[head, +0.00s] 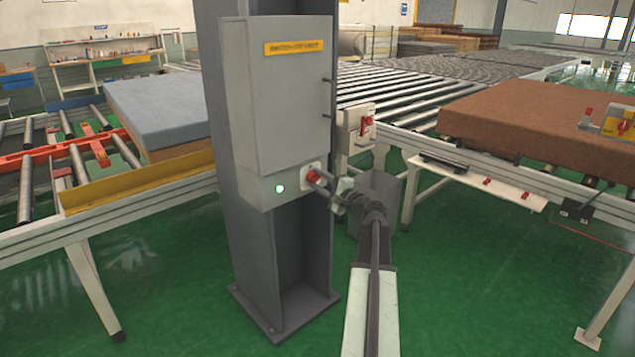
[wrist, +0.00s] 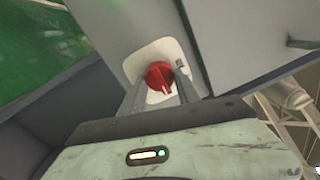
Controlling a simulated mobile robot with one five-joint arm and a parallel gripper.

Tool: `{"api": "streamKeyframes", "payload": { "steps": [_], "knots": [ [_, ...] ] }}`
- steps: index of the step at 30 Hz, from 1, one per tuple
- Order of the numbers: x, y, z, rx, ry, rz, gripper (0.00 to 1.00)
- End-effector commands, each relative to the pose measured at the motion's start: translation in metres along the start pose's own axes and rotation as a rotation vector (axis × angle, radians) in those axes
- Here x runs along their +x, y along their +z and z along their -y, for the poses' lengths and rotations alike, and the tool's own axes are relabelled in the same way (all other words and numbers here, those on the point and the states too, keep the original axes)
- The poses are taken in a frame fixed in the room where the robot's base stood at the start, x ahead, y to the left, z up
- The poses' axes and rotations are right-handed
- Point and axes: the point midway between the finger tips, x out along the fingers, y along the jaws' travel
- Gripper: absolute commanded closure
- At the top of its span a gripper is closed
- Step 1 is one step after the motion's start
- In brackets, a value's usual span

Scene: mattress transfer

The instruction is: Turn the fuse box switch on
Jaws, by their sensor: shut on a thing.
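The grey fuse box (head: 270,95) is mounted on a grey steel column, with a yellow label near its top. Its red rotary switch (head: 313,176) sits on a pale plate at the box's lower right. A round light (head: 280,188) left of the switch glows pale green-white. My gripper (head: 318,181) reaches the switch from the right. In the wrist view the red switch (wrist: 160,76) lies between the two fingers of my gripper (wrist: 162,88), on a white plate. The fingers are shut on it. The finger tips partly hide its sides.
A second red switch (head: 367,126) on a pale box stands right of the column. A grey bin (head: 380,190) is on the floor behind my arm. Roller conveyors carry a blue-grey mattress (head: 160,105) at left and a brown mattress (head: 530,120) at right. Green floor (head: 460,290) is clear at front right.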

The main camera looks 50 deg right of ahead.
Motion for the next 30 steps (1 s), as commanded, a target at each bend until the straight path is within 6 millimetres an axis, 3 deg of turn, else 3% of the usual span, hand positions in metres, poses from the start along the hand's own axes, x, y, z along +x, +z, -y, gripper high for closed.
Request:
{"api": "streamKeyframes", "payload": {
  "steps": [6, 7, 9, 19, 30],
  "knots": [
    [0.000, -0.001, 0.001, 0.003, -0.003, -0.003, 1.00],
    [0.000, -0.001, 0.001, 0.003, -0.003, -0.003, 0.53],
    [0.000, -0.001, 0.001, 0.002, -0.002, -0.002, 0.40],
    [-0.004, 0.000, 0.000, 0.000, -0.001, -0.001, 0.40],
    [-0.069, 0.001, -0.001, 0.001, -0.001, -0.002, 0.40]
  ]
}}
